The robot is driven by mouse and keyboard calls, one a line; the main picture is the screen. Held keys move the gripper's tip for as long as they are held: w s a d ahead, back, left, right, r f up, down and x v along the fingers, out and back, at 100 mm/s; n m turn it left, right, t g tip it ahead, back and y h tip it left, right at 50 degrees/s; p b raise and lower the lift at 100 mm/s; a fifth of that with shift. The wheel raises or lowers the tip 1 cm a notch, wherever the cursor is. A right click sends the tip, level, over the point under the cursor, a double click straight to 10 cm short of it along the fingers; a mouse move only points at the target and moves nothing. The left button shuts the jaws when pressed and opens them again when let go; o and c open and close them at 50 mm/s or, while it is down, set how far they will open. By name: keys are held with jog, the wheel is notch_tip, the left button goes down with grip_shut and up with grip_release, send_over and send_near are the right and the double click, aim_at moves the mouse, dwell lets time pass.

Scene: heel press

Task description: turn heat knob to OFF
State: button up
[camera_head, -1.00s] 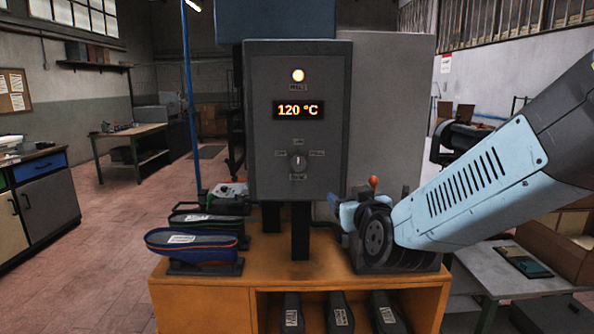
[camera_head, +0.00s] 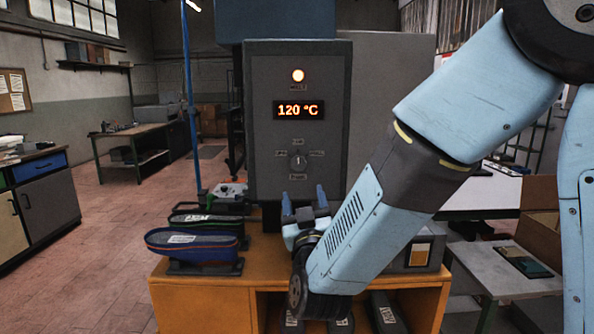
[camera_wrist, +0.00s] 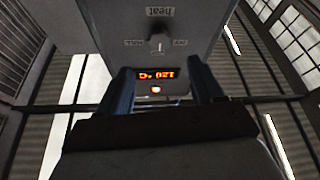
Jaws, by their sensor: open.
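The heat knob (camera_head: 298,160) is a small dark round dial on the grey control panel (camera_head: 262,130), with small labels around it. Its pale mark points upward in the head view. The knob also shows, upside down, in the wrist view (camera_wrist: 158,42), with "heat" above it and what looks like OFF at its right. My gripper (camera_head: 304,198) is open and empty, below the knob and apart from it, fingers pointing up. In the wrist view its two blue fingers (camera_wrist: 159,66) stand apart, with the display between them.
The display (camera_head: 298,110) reads 120 °C and the lamp (camera_head: 298,75) above it is lit. Shoe forms (camera_head: 190,245) stand on the orange bench (camera_head: 200,300) at the left. My arm covers the bench's right part. The space before the panel's knob is clear.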

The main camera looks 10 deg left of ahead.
aim_at(298, 166)
jog(key=x, duration=1)
jog(key=shift+w+r, duration=0.1)
jog(key=shift+w, duration=0.15)
jog(key=shift+c, duration=0.2)
